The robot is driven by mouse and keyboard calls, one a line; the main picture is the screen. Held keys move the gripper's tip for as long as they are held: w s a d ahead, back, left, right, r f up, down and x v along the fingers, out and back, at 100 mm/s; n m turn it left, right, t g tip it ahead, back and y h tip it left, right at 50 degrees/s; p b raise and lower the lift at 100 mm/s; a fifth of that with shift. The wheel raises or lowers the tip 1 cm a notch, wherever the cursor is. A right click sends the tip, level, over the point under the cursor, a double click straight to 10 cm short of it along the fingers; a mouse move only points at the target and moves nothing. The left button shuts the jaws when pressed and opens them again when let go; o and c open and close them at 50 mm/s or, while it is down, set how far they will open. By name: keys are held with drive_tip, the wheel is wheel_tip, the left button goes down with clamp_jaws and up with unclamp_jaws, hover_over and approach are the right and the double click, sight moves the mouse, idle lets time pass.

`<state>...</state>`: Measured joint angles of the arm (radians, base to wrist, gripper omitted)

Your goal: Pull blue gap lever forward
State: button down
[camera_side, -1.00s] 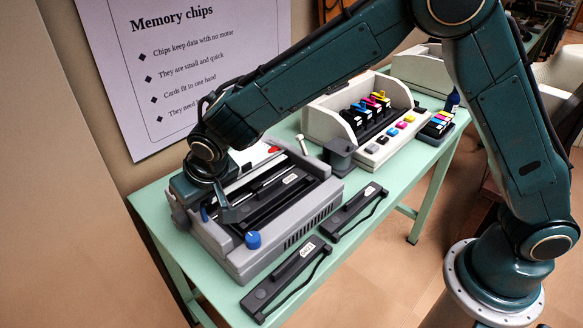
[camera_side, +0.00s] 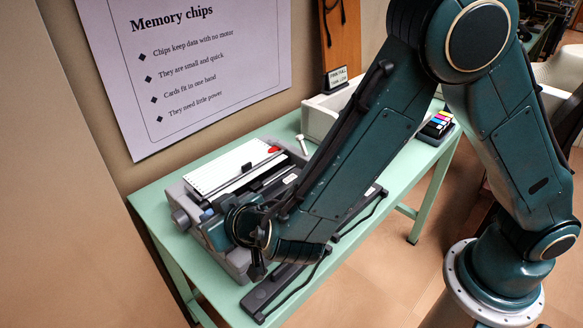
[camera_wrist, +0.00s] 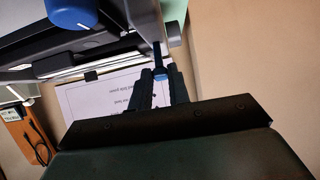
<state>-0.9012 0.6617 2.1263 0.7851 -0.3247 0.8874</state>
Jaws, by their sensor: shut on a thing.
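The blue gap lever (camera_wrist: 157,52) is a thin upright piece in the wrist view, with its blue part between my fingertips. My gripper (camera_wrist: 162,75) is shut on it. In the side view my wrist hangs low over the front left of the grey printer (camera_side: 180,196) and hides my fingers. A small blue spot shows beside my wrist there; I cannot tell if it is the lever. A round blue knob (camera_wrist: 72,12) on the printer shows at the top left of the wrist view.
White paper (camera_side: 225,168) lies on the printer's back, with a red piece at its right end. A black ribbon-like part (camera_side: 262,292) lies on the green table in front. A white unit (camera_side: 322,118) stands behind my arm. A poster (camera_side: 200,60) hangs behind.

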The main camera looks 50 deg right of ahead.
idle(0.3)
drive_tip(key=c, duration=1.3)
unclamp_jaws()
drive_tip(key=shift+s+f, duration=0.1)
drive_tip(key=shift+s, duration=0.1)
drive_tip(key=shift+v, duration=3.7)
